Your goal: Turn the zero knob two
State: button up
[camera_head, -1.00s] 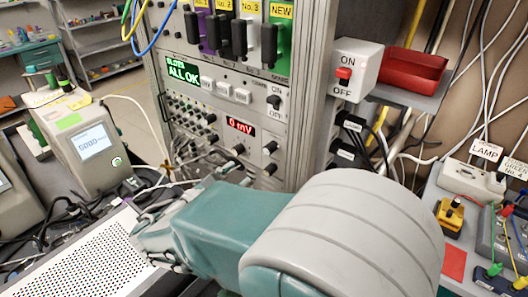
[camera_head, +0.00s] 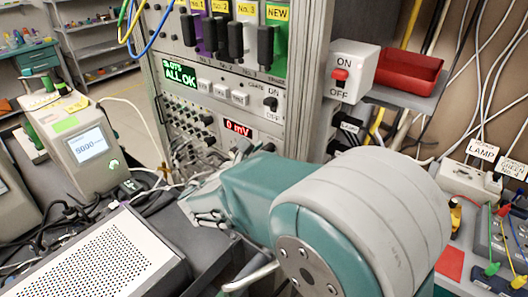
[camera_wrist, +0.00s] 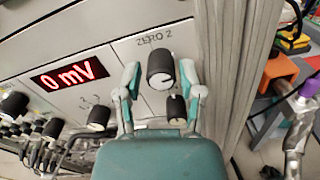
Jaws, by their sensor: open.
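The zero two knob (camera_wrist: 160,70) is a black knob with a white pointer line, under the label "ZERO 2" on a pale panel. It shows in the wrist view. My gripper (camera_wrist: 161,80) has its two teal fingers apart, one on each side of the knob. I cannot tell whether the fingers touch it. A smaller black knob (camera_wrist: 177,109) sits just below, between the fingers. A red display (camera_wrist: 69,76) on the left reads "0 mV"; it also shows in the head view (camera_head: 238,128).
More black knobs (camera_wrist: 99,117) and cables are at the lower left of the panel. A metal rack post (camera_wrist: 222,70) stands close to the right of the gripper. In the head view, an ON/OFF switch box (camera_head: 350,73) and a red tray (camera_head: 403,75) are right of the rack.

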jog(key=shift+w, duration=0.1)
grip_shut()
jog(key=shift+m, duration=0.3)
grip_release()
